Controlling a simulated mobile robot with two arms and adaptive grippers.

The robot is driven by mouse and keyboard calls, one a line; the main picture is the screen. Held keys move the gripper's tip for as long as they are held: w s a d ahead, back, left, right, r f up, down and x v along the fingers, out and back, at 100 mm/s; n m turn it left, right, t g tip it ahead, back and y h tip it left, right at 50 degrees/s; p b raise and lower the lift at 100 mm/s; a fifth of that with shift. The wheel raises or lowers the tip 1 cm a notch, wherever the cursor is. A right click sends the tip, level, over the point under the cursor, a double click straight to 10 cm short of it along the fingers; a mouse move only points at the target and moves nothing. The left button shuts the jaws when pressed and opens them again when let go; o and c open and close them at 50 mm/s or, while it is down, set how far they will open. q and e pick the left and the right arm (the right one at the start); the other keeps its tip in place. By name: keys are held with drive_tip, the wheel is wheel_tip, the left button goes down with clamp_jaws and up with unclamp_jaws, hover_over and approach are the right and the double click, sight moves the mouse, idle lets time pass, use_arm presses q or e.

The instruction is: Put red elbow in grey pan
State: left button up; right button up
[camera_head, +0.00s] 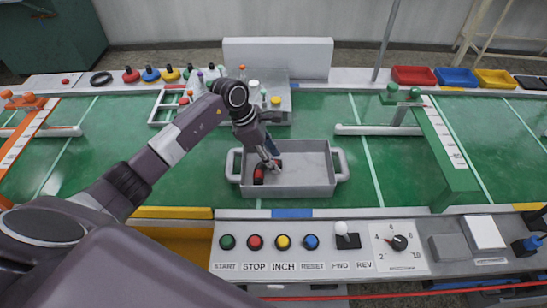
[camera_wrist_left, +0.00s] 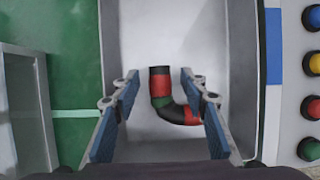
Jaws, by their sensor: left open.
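The red elbow (camera_wrist_left: 162,90), a bent hose piece with black ends and a green band, lies inside the grey pan (camera_wrist_left: 242,85), on its pale floor. In the head view, the red elbow (camera_head: 259,173) shows in the left half of the grey pan (camera_head: 310,191), partly hidden by my gripper. My left gripper (camera_head: 272,164) points down into the pan, just above the elbow. In the left wrist view, its two blue-padded fingers (camera_wrist_left: 158,95) are spread apart, with the elbow between and just beyond them. Whether a finger touches it, I cannot tell. My right gripper is not in view.
The pan has a handle (camera_head: 342,164) at each side and stands on a green bench (camera_head: 400,180). A control panel (camera_head: 320,243) with coloured buttons lies in front. Behind stands a grey rack (camera_head: 274,119) with bottles. A green beam (camera_head: 447,160) is at right.

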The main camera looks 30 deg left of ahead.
use_arm(q)
drive_tip(key=shift+r, duration=0.1)
drive_tip(key=w+d+r+p+v, duration=0.1)
drive_tip(key=p+v, duration=0.3)
drive_tip(key=v, duration=1.4)
drive_tip(key=shift+d, duration=0.6)
drive_tip(key=shift+r, duration=0.25)
